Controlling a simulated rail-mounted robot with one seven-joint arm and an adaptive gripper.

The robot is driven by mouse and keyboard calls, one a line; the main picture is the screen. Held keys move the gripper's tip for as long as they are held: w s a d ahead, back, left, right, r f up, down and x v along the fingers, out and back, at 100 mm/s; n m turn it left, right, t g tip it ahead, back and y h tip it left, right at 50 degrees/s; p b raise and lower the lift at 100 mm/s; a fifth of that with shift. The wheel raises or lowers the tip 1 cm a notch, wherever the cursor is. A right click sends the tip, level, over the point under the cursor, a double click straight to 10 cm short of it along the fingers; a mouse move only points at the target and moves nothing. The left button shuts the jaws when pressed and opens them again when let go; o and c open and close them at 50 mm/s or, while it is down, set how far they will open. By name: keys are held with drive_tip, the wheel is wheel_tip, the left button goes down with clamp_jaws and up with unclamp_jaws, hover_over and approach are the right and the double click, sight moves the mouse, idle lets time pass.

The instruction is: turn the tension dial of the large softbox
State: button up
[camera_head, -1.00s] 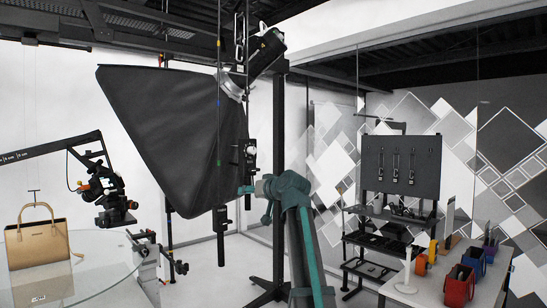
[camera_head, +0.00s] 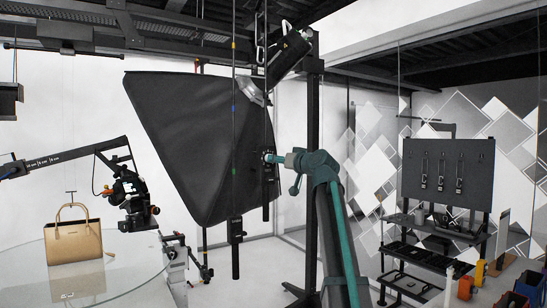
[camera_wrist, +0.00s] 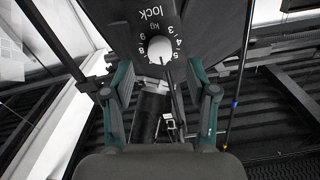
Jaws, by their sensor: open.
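The large softbox (camera_head: 190,135) hangs as a tilted black fabric shape left of centre in the head view. Its tension dial is a white round knob (camera_wrist: 160,48) on a black plate marked "lock", "kg" and numbers, upper middle in the wrist view. In the head view the dial plate (camera_head: 268,158) is small and partly hidden by my gripper. My gripper (camera_wrist: 160,68) is open, with one green finger on each side below the dial and nothing between them. In the head view my gripper (camera_head: 280,159) is level with the dial, close on its right; contact cannot be told.
A dark vertical stand (camera_head: 312,130) rises behind my arm. Thin rods and cables hang around the dial. A glass turntable (camera_head: 125,280) with a tan handbag (camera_head: 75,242) and a camera arm (camera_head: 70,155) are at left. A tool board (camera_head: 448,170) stands at right.

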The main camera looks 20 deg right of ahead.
drive_tip(key=w, duration=0.1)
drive_tip(key=w+p, duration=0.1)
drive_tip(key=w, duration=0.3)
drive_tip(key=shift+a, duration=0.3)
clamp_jaws()
